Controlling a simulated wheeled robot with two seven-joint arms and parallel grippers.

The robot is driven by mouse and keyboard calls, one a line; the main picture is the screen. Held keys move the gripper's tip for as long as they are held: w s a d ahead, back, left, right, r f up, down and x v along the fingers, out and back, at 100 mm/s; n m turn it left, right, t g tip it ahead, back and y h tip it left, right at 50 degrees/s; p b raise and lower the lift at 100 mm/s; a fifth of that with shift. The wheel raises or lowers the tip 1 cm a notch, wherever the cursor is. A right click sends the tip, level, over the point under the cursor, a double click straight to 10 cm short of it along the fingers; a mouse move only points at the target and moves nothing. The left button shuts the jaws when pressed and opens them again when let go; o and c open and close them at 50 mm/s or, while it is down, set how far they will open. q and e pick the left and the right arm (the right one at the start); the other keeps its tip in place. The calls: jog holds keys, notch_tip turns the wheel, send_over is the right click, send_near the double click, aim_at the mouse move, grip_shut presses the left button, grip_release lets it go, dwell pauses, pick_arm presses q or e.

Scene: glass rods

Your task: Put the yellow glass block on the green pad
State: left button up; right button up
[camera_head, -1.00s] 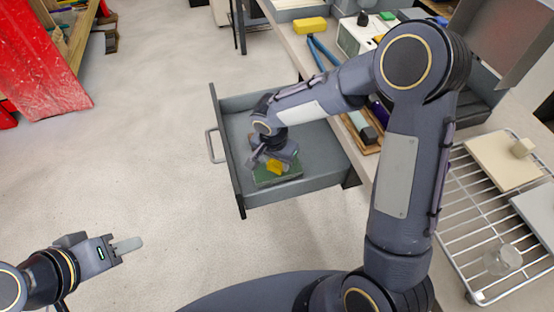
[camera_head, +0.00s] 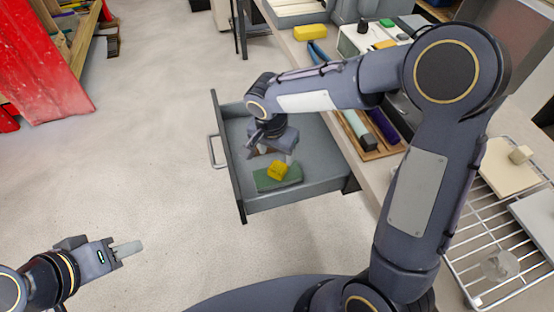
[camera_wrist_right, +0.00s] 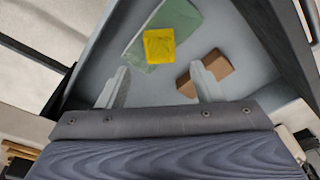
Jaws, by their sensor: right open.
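The yellow glass block (camera_head: 278,169) rests on the green pad (camera_head: 264,182) inside the open drawer. In the right wrist view the block (camera_wrist_right: 159,46) sits on the pad (camera_wrist_right: 184,17), near one long edge. My right gripper (camera_head: 270,157) is inside the drawer, beyond the block and apart from it. In the wrist view its two fingers (camera_wrist_right: 160,86) are spread with nothing between them. My left gripper (camera_head: 128,247) is over the floor at lower left, away from the drawer; its fingers look close together, but I cannot tell whether they are shut.
A brown block (camera_wrist_right: 206,72) lies in the drawer (camera_head: 318,177) close to my right gripper's finger. The bench beside the drawer carries a wooden tray (camera_head: 378,150) with rods, a yellow sponge-like block (camera_head: 310,32) and a wire rack (camera_head: 465,240). The floor left of the drawer is clear.

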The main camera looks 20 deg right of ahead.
aim_at(274, 171)
jog(key=s+d+r+n+y, duration=0.2)
jog(key=s+d+r, duration=0.5)
jog(key=s+r, duration=0.2)
jog(key=s+d+n+t+y, duration=0.1)
jog(key=s+n+t+y, duration=0.2)
jog(key=s, duration=0.9)
jog(key=shift+s+d+r+n+t, duration=0.15)
jog(key=shift+r+n+t, duration=0.15)
jog(key=shift+n+t, duration=0.5)
notch_tip(274, 171, up, 7)
jog(key=p, duration=0.7)
jog(key=shift+r+p, duration=0.2)
jog(key=shift+p, duration=0.1)
